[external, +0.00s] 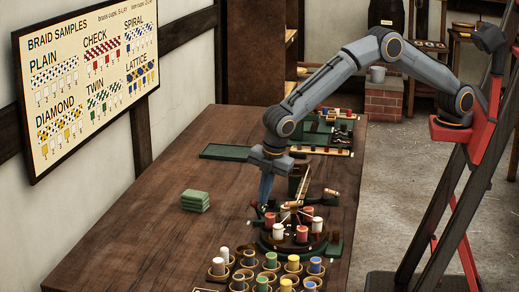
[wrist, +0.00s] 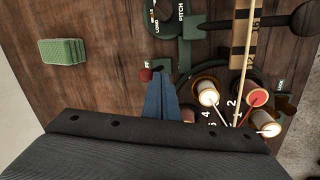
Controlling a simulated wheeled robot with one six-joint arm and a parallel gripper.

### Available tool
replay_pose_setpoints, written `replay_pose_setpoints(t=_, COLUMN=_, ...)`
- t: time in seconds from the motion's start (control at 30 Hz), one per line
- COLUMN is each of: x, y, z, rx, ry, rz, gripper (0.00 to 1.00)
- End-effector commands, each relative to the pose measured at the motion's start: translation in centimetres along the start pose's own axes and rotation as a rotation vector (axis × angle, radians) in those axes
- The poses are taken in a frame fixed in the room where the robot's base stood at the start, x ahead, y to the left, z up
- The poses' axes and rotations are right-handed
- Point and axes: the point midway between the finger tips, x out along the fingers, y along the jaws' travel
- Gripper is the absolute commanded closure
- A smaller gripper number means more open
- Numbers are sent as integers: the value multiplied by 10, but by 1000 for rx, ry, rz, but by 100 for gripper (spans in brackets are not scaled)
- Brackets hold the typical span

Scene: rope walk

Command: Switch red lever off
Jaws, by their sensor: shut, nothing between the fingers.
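My gripper (external: 264,202) points down beside the round braiding machine (external: 268,243) on the bench. Its blue fingers are shut with nothing between them, and they also show in the wrist view (wrist: 158,82). A small red knob (wrist: 146,74), which looks like the red lever's end, is just left of the fingertips in the wrist view. I cannot tell whether it touches them. The lever's lower part and its on or off marking cannot be made out. In the external view the lever is too small to make out clearly by the gripper.
Red and white bobbins (wrist: 208,96) stand on the machine right of the fingers. A green plate with a PITCH dial (wrist: 165,18) lies beyond. Green blocks (external: 195,201) sit at left on clear bench. Several coloured spools in cups (external: 246,258) stand at the near end.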

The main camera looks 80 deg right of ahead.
Motion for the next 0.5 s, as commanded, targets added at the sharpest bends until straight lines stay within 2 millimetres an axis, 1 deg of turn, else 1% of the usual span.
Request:
replay_pose_setpoints(t=0.1, x=2, y=8, z=-3, rx=1, ry=2, rz=2, gripper=100)
replay_pose_setpoints(t=0.5, x=4, y=23, z=-4, rx=3, ry=3, rz=5, gripper=100)
